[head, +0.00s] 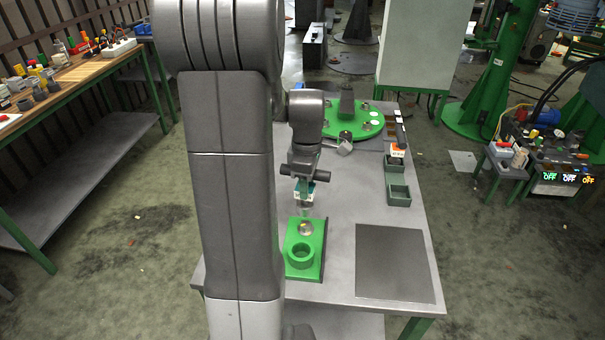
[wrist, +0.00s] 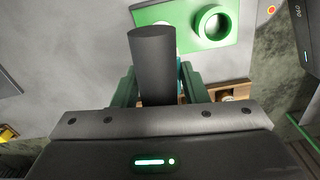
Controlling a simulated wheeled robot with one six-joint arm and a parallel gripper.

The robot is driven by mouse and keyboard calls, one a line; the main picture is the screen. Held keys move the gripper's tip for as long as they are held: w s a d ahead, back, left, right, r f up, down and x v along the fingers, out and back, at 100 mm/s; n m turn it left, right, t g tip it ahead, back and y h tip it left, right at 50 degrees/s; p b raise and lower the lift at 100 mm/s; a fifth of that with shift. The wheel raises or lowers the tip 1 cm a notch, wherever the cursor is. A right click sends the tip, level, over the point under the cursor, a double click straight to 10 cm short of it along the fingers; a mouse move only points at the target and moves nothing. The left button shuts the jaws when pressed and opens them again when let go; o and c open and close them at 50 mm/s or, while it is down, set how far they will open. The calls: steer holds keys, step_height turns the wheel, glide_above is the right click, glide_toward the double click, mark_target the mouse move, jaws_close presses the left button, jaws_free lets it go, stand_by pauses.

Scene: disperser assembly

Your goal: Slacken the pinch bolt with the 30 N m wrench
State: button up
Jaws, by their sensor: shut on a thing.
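My gripper (head: 304,188) is above the back end of the green fixture (head: 316,262) on the near part of the table. It is shut on a tool with a dark cylindrical handle (wrist: 152,62), probably a wrench. A white and teal tag (head: 304,197) shows just below the fingers; its writing is too small to read. In the wrist view the handle stands between the green fingers (wrist: 152,92) and hides part of the fixture (wrist: 180,14). The fixture has a green ring (head: 300,257) at its front and a small metallic part behind it. I cannot make out the pinch bolt.
A green round turntable (head: 352,123) stands at the back. An orange and white tag (head: 398,152) hangs on a dark upright item at the right, by two green-grey bins (head: 398,194). A dark flat mat (head: 394,262) lies clear at the front right.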

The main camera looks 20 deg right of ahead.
steer(key=shift+s+f+m+b, duration=0.15)
steer(key=shift+f+m+b, duration=0.65)
steer(key=shift+m, duration=0.4)
steer(key=shift+f+m+b, duration=0.3)
steer(key=shift+f+m, duration=0.2)
steer(key=shift+m, duration=0.5)
steer(key=m, duration=0.6)
steer(key=shift+f, duration=0.2)
steer(key=m, duration=0.6)
steer(key=shift+a+f, duration=0.1)
steer(key=shift+f, duration=0.25)
steer(key=shift+s, duration=0.1)
steer(key=shift+f+b, duration=0.15)
steer(key=shift+b, duration=0.15)
